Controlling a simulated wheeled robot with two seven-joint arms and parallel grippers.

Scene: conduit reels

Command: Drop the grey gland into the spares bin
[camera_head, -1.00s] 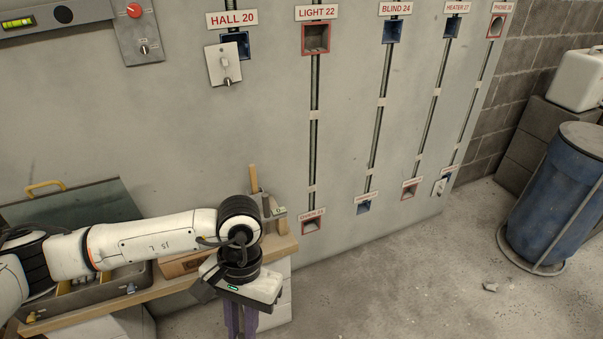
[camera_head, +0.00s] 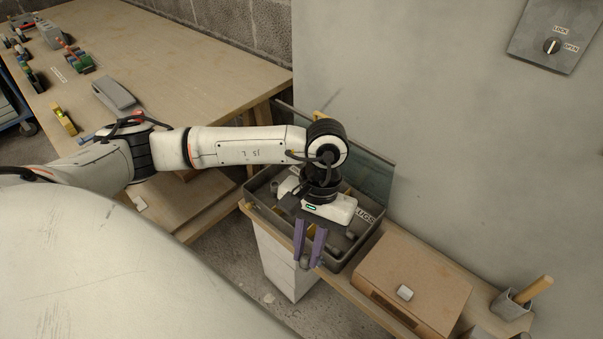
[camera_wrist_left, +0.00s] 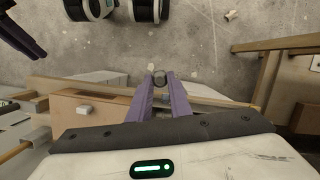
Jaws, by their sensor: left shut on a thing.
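My left gripper (camera_head: 307,263) points down in the head view, over the front edge of the bench by an open grey case. Its purple fingers are shut on a small grey piece, the grey gland (camera_wrist_left: 158,79), which shows between the fingertips in the left wrist view. The gland also shows as a small dark grey bit at the fingertips in the head view (camera_head: 304,262). Purple fingers of my right gripper (camera_wrist_left: 22,36) show at the top left of the wrist view, cut off by the frame edge. I cannot make out a bin marked as spares.
The open grey case (camera_head: 262,203) has a label ending in "UGS" and holds small parts. A brown box (camera_head: 414,285) with a white piece on top stands to its right. A grey cup (camera_head: 512,303) holds a wooden handle. A wooden table (camera_head: 170,60) stands behind left.

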